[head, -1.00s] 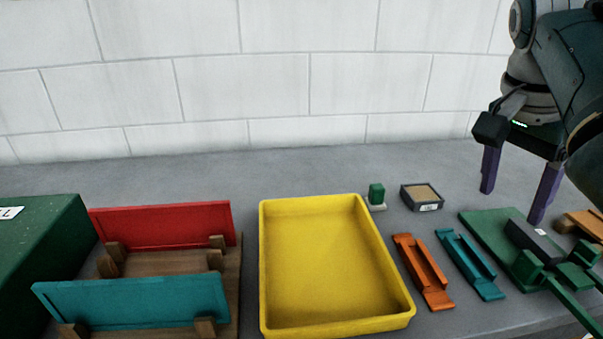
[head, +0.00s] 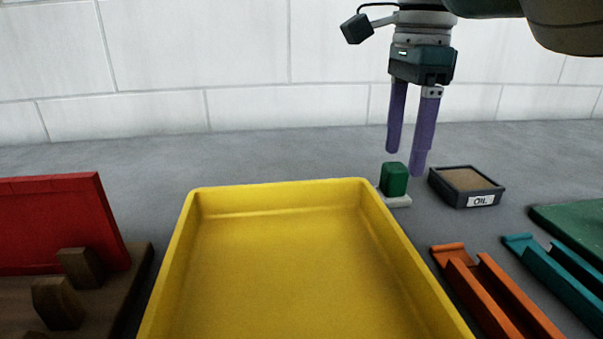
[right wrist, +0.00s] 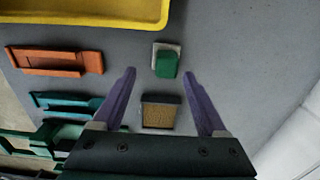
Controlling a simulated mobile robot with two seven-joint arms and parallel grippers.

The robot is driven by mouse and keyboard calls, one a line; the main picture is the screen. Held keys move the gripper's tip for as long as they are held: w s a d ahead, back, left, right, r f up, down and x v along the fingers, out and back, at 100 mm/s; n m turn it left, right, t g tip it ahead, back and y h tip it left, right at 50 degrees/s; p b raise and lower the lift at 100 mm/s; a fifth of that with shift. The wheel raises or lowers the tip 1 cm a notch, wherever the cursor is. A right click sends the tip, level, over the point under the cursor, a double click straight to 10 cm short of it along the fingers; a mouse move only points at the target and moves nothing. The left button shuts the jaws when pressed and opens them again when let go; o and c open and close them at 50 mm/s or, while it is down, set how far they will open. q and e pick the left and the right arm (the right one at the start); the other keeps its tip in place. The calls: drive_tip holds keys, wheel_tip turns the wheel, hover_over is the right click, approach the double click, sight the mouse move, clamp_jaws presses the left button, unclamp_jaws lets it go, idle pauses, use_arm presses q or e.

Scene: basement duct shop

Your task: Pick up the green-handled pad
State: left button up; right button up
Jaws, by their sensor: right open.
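The green-handled pad (head: 394,181) is a green block on a pale flat base. It stands on the grey bench beside the right wall of the yellow tray, near its far corner. My right gripper (head: 406,163) is open and empty, its two purple fingers pointing down above and close to the pad. In the right wrist view the pad (right wrist: 166,62) lies ahead of the fingertips, between their lines, with the open gripper (right wrist: 157,75) short of it. My left gripper is not in view.
The yellow tray (head: 192,230) fills the middle. A dark box labelled OIL (head: 466,187) stands right of the pad. Orange (head: 492,290) and teal (head: 560,268) channel pieces lie nearer right. A wooden rack (head: 140,270) with a red panel (head: 55,225) is at left. Bench behind the pad is clear.

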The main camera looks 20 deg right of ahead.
sight(396, 165)
drive_tip(key=f, duration=0.1)
drive_tip(key=f+b, duration=0.1)
drive_tip(key=f, duration=0.1)
drive_tip(key=w+f, duration=0.1)
drive_tip(key=f, duration=0.1)
drive_tip(key=shift+f, duration=0.15)
clamp_jaws()
idle(0.4)
